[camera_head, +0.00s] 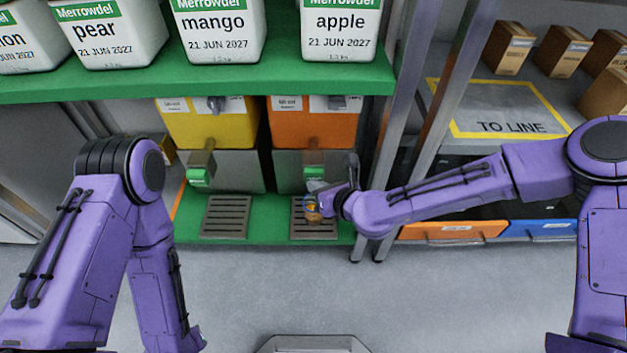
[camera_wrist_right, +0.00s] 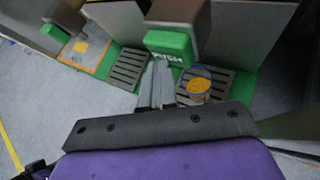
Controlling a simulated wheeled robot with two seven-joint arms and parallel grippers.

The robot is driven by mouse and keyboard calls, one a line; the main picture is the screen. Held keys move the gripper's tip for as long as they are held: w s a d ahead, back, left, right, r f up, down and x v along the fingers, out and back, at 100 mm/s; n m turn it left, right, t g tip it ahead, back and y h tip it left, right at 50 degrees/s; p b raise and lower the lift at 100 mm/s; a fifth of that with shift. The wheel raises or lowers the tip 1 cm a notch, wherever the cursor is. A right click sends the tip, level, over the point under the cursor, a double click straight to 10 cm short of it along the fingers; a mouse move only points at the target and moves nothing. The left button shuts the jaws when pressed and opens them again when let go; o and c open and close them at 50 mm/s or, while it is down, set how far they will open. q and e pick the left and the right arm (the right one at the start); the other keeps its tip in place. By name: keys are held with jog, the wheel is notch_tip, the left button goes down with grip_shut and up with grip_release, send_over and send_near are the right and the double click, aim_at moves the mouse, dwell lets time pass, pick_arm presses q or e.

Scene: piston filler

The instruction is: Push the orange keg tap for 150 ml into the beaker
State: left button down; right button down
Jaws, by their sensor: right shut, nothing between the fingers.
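The orange keg (camera_head: 313,128) stands on the lower green shelf, with a green push tap (camera_head: 313,173) on its front. In the right wrist view a green pad (camera_wrist_right: 168,43) marked PUSH is just beyond my fingertips. A clear beaker (camera_head: 313,211) with orange liquid in it stands on the drip tray below the tap; it also shows in the right wrist view (camera_wrist_right: 198,81). I cannot read its level. My right gripper (camera_head: 320,187) is shut and empty, close to the tap and above the beaker. I cannot tell whether it touches the pad. My left gripper is out of view.
A yellow keg (camera_head: 207,125) with its own green tap (camera_head: 199,177) and drip tray (camera_head: 226,217) is to the left. Labelled white tubs stand on the green upper shelf (camera_head: 200,77). A metal post (camera_head: 395,125) rises right of the orange keg. The floor in front is clear.

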jog(key=shift+s, duration=1.1)
jog(key=shift+s, duration=0.1)
jog(key=shift+s, duration=2.4)
